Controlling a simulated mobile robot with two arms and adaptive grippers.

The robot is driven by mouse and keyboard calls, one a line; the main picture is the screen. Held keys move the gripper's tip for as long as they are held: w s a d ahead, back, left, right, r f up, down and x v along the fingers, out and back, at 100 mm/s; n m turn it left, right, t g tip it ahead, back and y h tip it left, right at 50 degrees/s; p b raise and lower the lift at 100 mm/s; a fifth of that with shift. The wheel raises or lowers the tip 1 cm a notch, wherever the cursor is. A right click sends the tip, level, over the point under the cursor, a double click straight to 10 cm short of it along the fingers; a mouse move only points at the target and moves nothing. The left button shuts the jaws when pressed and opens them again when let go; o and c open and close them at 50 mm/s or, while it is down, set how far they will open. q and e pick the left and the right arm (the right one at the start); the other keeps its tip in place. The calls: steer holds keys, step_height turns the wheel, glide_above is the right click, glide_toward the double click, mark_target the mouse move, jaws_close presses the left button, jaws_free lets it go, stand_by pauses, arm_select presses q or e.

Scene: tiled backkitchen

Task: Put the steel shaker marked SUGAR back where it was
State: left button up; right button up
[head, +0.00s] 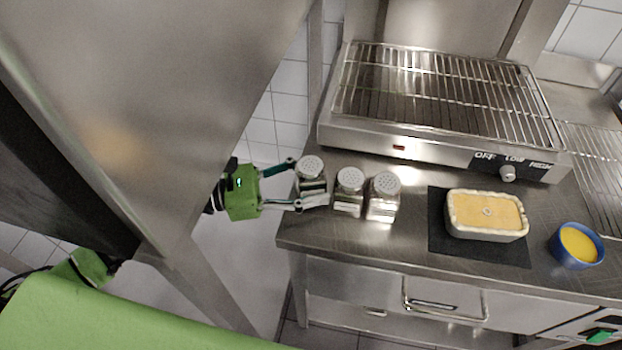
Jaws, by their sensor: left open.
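Three steel shakers with perforated lids stand in a row at the counter's left end: a left one (311,170), a middle one (349,192) and a right one (383,197). I cannot read a SUGAR mark on any of them. My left gripper (295,183) is open, coming in from the left. Its fingertips are at the left shaker, one on the far side and one on the near side; I cannot tell whether they touch it. A green and black part at the lower right edge may be my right gripper (600,336); its jaws cannot be made out.
A steel grill with a wire rack (440,95) stands behind the shakers. To their right, a pie in a pale dish (486,215) sits on a dark mat (447,249), and a blue bowl (577,262) holds something yellow. A steel panel fills the left.

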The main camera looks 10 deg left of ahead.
arm_select(q)
steer(key=shift+r+p, duration=0.25)
steer(key=shift+p, duration=0.05)
steer(key=b+v, duration=0.3)
steer(key=v, duration=0.9)
